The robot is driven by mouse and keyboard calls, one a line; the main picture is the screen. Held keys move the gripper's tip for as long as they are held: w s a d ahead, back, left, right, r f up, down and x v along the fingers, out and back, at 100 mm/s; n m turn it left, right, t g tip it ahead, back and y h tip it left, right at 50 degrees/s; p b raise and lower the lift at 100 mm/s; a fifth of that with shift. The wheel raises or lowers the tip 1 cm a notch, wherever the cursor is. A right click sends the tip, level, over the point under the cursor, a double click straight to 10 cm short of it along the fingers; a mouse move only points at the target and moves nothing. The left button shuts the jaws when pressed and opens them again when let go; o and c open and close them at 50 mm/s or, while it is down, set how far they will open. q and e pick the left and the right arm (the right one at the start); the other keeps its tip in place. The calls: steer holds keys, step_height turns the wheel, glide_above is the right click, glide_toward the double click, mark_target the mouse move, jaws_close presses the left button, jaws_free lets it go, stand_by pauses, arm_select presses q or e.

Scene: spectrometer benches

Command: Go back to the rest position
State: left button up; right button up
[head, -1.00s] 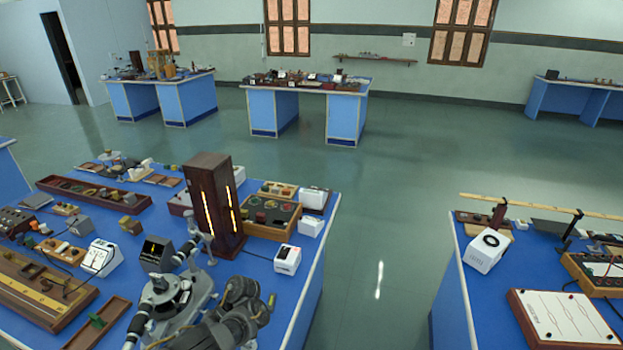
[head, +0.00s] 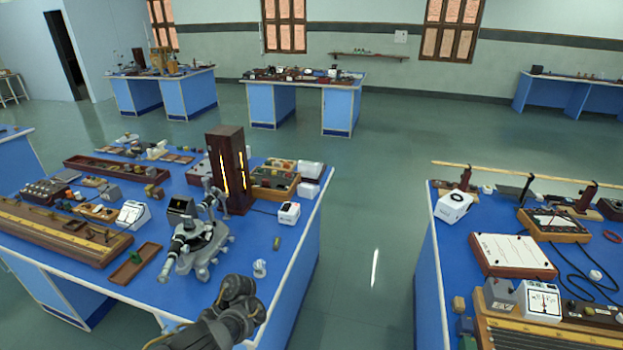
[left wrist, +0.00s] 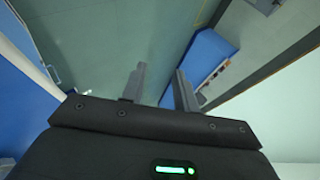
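A dark part of my left arm comes in at the bottom of the head view, in front of the left bench's near edge; its gripper cannot be made out there. In the left wrist view my left gripper (left wrist: 160,88) has its two fingers apart with nothing between them. Floor and a blue bench lie beyond the fingers. The grey spectrometer (head: 200,245) stands on the left blue bench (head: 150,285), apart from my arm. My right gripper is in neither view.
The tall dark lamp housing (head: 229,170) with glowing slits stands behind the spectrometer. A small clear round object (head: 259,268) lies near my arm. Another blue bench (head: 428,270) with instruments is on the right. Open green floor (head: 365,215) lies between the benches.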

arm_select(q)
steer(key=s+a+f+m+t+b, duration=0.1)
steer(key=s+f+m+b, duration=0.4)
steer(key=f, duration=0.6)
steer(key=s+a+f+m+t, duration=0.1)
steer(key=s+f+m+t, duration=0.15)
steer(key=s+f, duration=0.75)
steer(key=s+a+f+m+b, duration=0.1)
steer(key=s+f+m+b, duration=0.25)
steer(key=f, duration=0.95)
steer(key=s+d+f+m+t+h+b, duration=0.2)
steer(key=s+f, duration=0.6)
steer(key=s, duration=0.4)
steer(key=s+d+f+m+t+h+b, duration=0.2)
steer(key=s+f+h, duration=0.3)
steer(key=s+f, duration=0.3)
steer(key=s+d+b, duration=0.1)
steer(key=s, duration=0.3)
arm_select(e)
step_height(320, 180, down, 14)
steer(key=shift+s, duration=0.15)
arm_select(q)
steer(key=shift+s+t, duration=0.1)
steer(key=shift+t, duration=0.15)
